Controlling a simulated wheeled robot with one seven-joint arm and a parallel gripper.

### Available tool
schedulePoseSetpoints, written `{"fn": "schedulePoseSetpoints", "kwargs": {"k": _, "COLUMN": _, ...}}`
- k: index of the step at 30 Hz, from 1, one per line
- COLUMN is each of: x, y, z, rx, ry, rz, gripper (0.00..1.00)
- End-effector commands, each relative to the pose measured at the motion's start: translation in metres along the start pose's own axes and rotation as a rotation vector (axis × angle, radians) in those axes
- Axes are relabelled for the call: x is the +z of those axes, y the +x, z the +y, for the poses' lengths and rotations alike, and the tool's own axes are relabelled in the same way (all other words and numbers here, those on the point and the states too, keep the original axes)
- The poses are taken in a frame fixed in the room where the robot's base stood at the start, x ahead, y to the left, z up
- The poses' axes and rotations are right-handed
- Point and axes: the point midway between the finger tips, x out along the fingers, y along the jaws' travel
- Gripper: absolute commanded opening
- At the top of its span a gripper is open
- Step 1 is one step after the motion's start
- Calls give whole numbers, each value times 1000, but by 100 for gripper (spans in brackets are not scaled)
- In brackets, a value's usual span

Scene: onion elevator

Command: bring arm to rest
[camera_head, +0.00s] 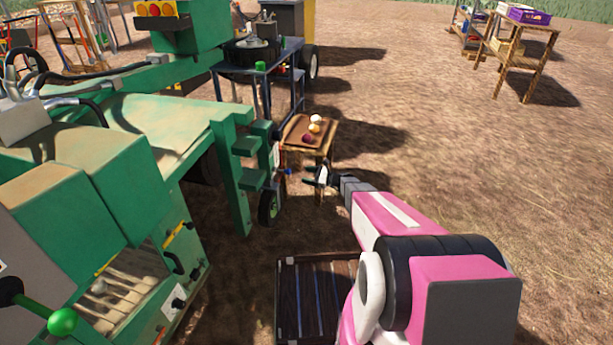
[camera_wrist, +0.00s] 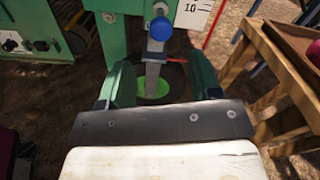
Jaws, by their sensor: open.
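My pink and black arm (camera_head: 400,215) reaches forward from the lower right of the head view. My gripper (camera_head: 312,174) is at its far end, beside the green machine (camera_head: 232,180) and in front of a small wooden table. In the wrist view, my gripper (camera_wrist: 160,78) is open, its two dark green fingers spread apart. A grey lever with a blue knob (camera_wrist: 161,28) shows in the gap between the fingers. I cannot tell how far it lies beyond the fingertips. The blue knob (camera_head: 289,171) also shows in the head view, just left of the gripper.
The wooden table (camera_head: 325,149) holds a tray with several onions (camera_head: 315,128). A dark slatted platform (camera_head: 290,310) lies low in front. A blue-framed stand (camera_head: 285,50) is behind. Wooden shelves (camera_head: 520,55) stand far right. Open dirt ground lies to the right.

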Motion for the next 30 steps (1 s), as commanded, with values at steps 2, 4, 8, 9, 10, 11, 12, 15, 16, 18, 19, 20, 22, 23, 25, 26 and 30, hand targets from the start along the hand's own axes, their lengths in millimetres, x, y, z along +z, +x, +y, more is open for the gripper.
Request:
{"fn": "schedulePoseSetpoints", "kwargs": {"k": 2, "x": 0, "y": 0, "z": 0, "rx": 0, "ry": 0, "rz": 0, "gripper": 58}}
{"fn": "schedulePoseSetpoints", "kwargs": {"k": 4, "x": 0, "y": 0, "z": 0, "rx": 0, "ry": 0, "rz": 0, "gripper": 58}}
{"fn": "schedulePoseSetpoints", "kwargs": {"k": 8, "x": 3, "y": 0, "z": 3, "rx": 10, "ry": -11, "rz": 8, "gripper": 58}}
{"fn": "schedulePoseSetpoints", "kwargs": {"k": 9, "x": 6, "y": 0, "z": 6, "rx": 24, "ry": -24, "rz": 18, "gripper": 58}}
{"fn": "schedulePoseSetpoints", "kwargs": {"k": 10, "x": 10, "y": 0, "z": 10, "rx": 36, "ry": -37, "rz": 28, "gripper": 58}}
{"fn": "schedulePoseSetpoints", "kwargs": {"k": 11, "x": 13, "y": -1, "z": 14, "rx": 54, "ry": -55, "rz": 42, "gripper": 58}}
{"fn": "schedulePoseSetpoints", "kwargs": {"k": 12, "x": 20, "y": -1, "z": 21, "rx": 83, "ry": -85, "rz": 64, "gripper": 58}}
{"fn": "schedulePoseSetpoints", "kwargs": {"k": 15, "x": 37, "y": -6, "z": 44, "rx": 182, "ry": -184, "rz": 137, "gripper": 58}}
{"fn": "schedulePoseSetpoints", "kwargs": {"k": 16, "x": 43, "y": -8, "z": 52, "rx": 218, "ry": -221, "rz": 161, "gripper": 58}}
{"fn": "schedulePoseSetpoints", "kwargs": {"k": 18, "x": 56, "y": -14, "z": 69, "rx": 307, "ry": -309, "rz": 222, "gripper": 58}}
{"fn": "schedulePoseSetpoints", "kwargs": {"k": 19, "x": 61, "y": -17, "z": 77, "rx": 347, "ry": -349, "rz": 247, "gripper": 58}}
{"fn": "schedulePoseSetpoints", "kwargs": {"k": 20, "x": 66, "y": -22, "z": 85, "rx": 389, "ry": -389, "rz": 274, "gripper": 58}}
{"fn": "schedulePoseSetpoints", "kwargs": {"k": 22, "x": 79, "y": -33, "z": 102, "rx": 490, "ry": -486, "rz": 334, "gripper": 58}}
{"fn": "schedulePoseSetpoints", "kwargs": {"k": 23, "x": 84, "y": -39, "z": 110, "rx": 535, "ry": -528, "rz": 359, "gripper": 58}}
{"fn": "schedulePoseSetpoints", "kwargs": {"k": 25, "x": 97, "y": -53, "z": 125, "rx": 643, "ry": -625, "rz": 416, "gripper": 58}}
{"fn": "schedulePoseSetpoints", "kwargs": {"k": 26, "x": 102, "y": -60, "z": 132, "rx": 691, "ry": -666, "rz": 440, "gripper": 58}}
{"fn": "schedulePoseSetpoints", "kwargs": {"k": 30, "x": 127, "y": -96, "z": 157, "rx": 919, "ry": -854, "rz": 545, "gripper": 58}}
